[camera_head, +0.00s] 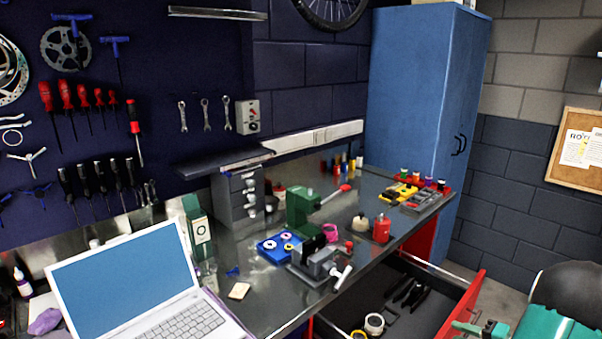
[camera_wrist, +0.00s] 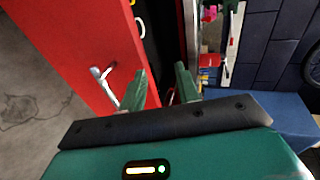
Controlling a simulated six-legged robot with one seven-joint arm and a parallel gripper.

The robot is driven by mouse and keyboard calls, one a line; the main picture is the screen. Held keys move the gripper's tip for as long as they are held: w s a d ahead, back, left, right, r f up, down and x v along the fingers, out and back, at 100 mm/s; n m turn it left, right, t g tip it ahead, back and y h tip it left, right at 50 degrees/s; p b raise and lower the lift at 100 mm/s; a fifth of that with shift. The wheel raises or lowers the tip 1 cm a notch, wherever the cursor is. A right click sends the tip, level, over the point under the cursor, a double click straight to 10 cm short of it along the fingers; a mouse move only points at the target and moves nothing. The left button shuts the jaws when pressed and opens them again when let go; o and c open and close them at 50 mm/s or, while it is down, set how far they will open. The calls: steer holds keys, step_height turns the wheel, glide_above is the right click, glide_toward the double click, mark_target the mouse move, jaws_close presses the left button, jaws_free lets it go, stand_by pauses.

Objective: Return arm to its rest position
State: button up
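My gripper (camera_wrist: 161,75) shows in the wrist view with its two green fingers apart and nothing visible between them. In the head view, part of my green arm and gripper (camera_head: 480,328) is at the lower right, in front of the open red drawer (camera_head: 470,302). In the wrist view, the red drawer front (camera_wrist: 80,40) is to the left of the fingers. Its metal handle (camera_wrist: 101,78) is beside the left finger, partly hidden behind it. I cannot tell whether they touch.
The drawer stands pulled out below the workbench (camera_head: 262,305) and holds dark tools (camera_head: 410,292) and tape rolls (camera_head: 374,323). A laptop (camera_head: 130,280), a vise (camera_head: 318,262) and small parts crowd the bench. A blue cabinet (camera_head: 415,90) stands behind. Grey floor (camera_wrist: 30,110) is open at left in the wrist view.

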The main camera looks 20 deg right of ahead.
steer(key=w+a+r+n+g+y, duration=0.1)
steer(key=w+a+r+n+g, duration=0.2)
steer(key=a, duration=0.5)
steer(key=w+a+r+n+g+y, duration=0.1)
steer(key=w+a+r+n+g, duration=0.1)
steer(key=a+r, duration=0.5)
steer(key=w+a+r+n+g+y, duration=0.1)
steer(key=w+a+n+g, duration=0.15)
steer(key=a, duration=0.75)
steer(key=s+a+r+n+h, duration=0.2)
steer(key=s+a+r, duration=0.1)
steer(key=a, duration=0.3)
steer(key=s+a+r+n+h, duration=0.2)
steer(key=s+a+r, duration=0.1)
steer(key=a, duration=0.4)
steer(key=s+a+r+n+h, duration=0.3)
steer(key=a, duration=0.3)
steer(key=shift+s+a+g, duration=0.35)
steer(key=shift+a, duration=0.05)
